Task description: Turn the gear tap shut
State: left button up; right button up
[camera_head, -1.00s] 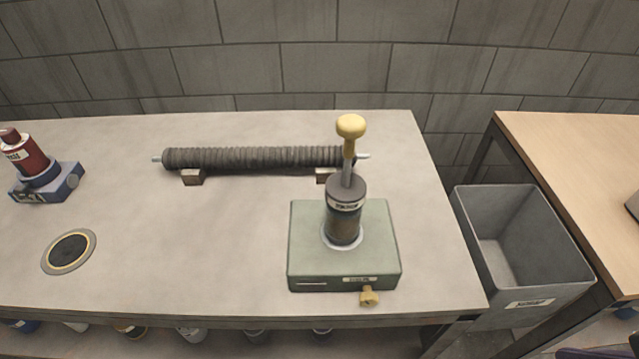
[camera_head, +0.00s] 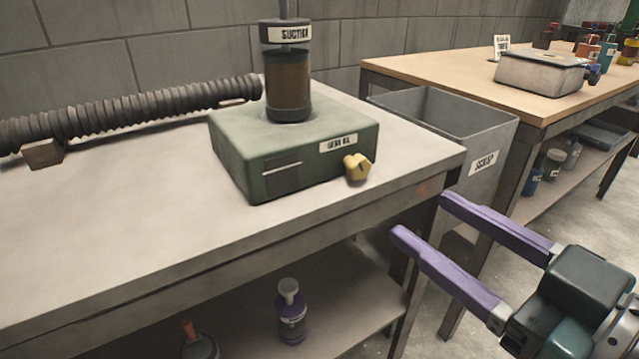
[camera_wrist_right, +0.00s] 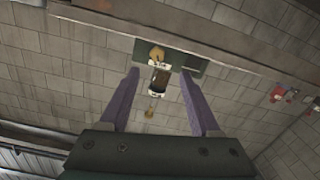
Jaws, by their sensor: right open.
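The yellow gear tap (camera_head: 357,168) sticks out of the front face of the green gear oil box (camera_head: 290,150), near its right corner. A dark suction cylinder (camera_head: 288,85) stands upright on the box. My right gripper (camera_head: 418,215) is open and empty, below and to the right of the tap, in front of the table's corner. It does not touch the tap. In the right wrist view the tap (camera_wrist_right: 157,52) and the cylinder (camera_wrist_right: 159,78) show between and beyond the spread purple fingers. My left gripper is not in view.
The grey table's front edge (camera_head: 250,235) runs below the box. A ribbed mesh tube (camera_head: 130,108) lies at the back left. A grey scrap bin (camera_head: 490,145) stands between this table and a wooden bench (camera_head: 420,75). A purple bottle (camera_head: 291,312) stands on the lower shelf.

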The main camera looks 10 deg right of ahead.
aim_at(362, 170)
jog(key=shift+t, duration=0.3)
jog(key=b+x, duration=0.2)
jog(key=x, duration=0.8)
jog(key=shift+d, duration=0.1)
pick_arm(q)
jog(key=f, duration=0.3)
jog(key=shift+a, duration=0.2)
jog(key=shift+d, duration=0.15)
pick_arm(e)
grip_shut()
